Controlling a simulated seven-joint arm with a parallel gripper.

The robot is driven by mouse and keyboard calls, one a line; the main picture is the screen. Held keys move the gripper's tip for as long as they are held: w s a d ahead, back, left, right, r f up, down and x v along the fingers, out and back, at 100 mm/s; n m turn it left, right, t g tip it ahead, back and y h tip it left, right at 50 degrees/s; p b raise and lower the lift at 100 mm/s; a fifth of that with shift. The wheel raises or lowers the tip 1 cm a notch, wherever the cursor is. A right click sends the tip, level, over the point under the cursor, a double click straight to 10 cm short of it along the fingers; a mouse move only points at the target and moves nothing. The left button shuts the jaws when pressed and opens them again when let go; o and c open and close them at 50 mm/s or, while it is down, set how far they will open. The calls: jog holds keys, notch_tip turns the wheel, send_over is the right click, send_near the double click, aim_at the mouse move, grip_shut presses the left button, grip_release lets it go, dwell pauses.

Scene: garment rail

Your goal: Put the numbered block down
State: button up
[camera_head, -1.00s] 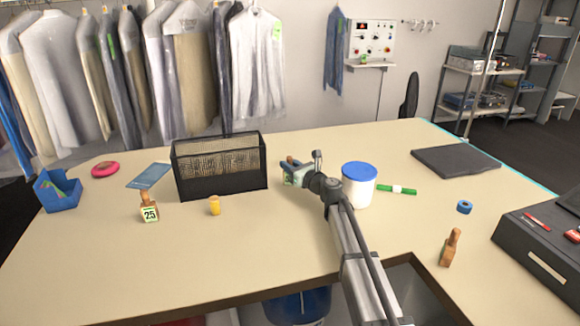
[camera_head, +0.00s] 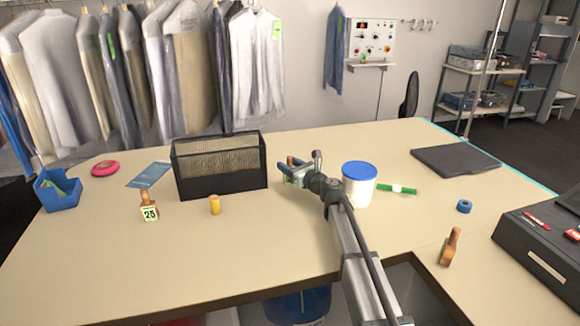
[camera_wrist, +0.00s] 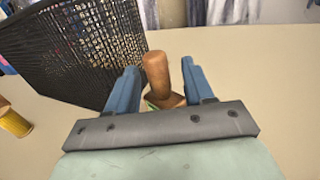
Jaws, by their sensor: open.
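My gripper (camera_head: 294,164) is low over the table, just right of the black mesh basket. In the wrist view my gripper (camera_wrist: 161,82) has its blue fingers apart, one on each side of a block with a brown wooden handle (camera_wrist: 156,72). The handle stands up with a gap to each finger. Its wider base and a bit of green show behind the palm edge; any number is hidden. Another wooden-handled block, marked 25 (camera_head: 149,212), stands left of the basket.
The black mesh basket (camera_head: 220,180) also fills the upper left of the wrist view (camera_wrist: 75,50), near the left finger. A white tub with a blue lid (camera_head: 358,190) stands close right of my gripper. A yellow cylinder (camera_head: 214,205) stands before the basket. The front middle table is clear.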

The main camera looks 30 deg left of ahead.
jog(key=v, duration=1.2)
jog(key=shift+r, duration=0.1)
jog(key=shift+c, duration=0.2)
